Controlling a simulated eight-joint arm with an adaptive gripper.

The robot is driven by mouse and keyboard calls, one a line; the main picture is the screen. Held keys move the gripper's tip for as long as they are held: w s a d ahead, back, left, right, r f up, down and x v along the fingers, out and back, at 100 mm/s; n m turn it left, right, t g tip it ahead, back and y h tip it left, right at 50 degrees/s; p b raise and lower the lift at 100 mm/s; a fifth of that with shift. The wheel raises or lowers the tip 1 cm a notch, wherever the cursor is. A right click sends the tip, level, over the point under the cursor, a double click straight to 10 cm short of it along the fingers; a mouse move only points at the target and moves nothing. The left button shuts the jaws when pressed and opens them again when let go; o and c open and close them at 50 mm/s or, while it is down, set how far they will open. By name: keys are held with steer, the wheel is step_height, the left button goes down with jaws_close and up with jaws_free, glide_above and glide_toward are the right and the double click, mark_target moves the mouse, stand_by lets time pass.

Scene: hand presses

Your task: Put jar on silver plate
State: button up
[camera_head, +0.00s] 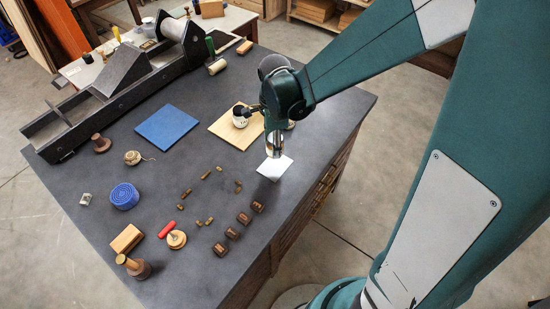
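The silver plate (270,171) is a small pale square lying flat on the dark bench top, near its right edge. My gripper (273,151) points down just above the plate's far edge and covers part of it. The fingertips are small and run together with the pale metal, so I cannot tell whether they are open or hold something. A small white pot with a dark top (240,118), possibly the jar, shows left of my wrist at the wooden board. My wrist partly hides that area, and I cannot tell whether they touch.
A light wooden board (222,130) and a blue square plate (170,127) lie left of my arm. Several brown barrel-like pieces (245,218) and small brass bits are nearer. A blue round coil (124,196) stands left. A long dark press (110,85) lines the back.

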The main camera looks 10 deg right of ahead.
steer(key=shift+f, duration=1.7)
steer(key=shift+f, duration=0.1)
steer(key=shift+f, duration=1.95)
steer(key=shift+f+b, duration=0.15)
steer(key=shift+b, duration=0.15)
steer(key=o, duration=1)
steer(key=shift+r, duration=0.25)
steer(key=shift+r+p, duration=0.45)
steer(key=shift+r, duration=5.45)
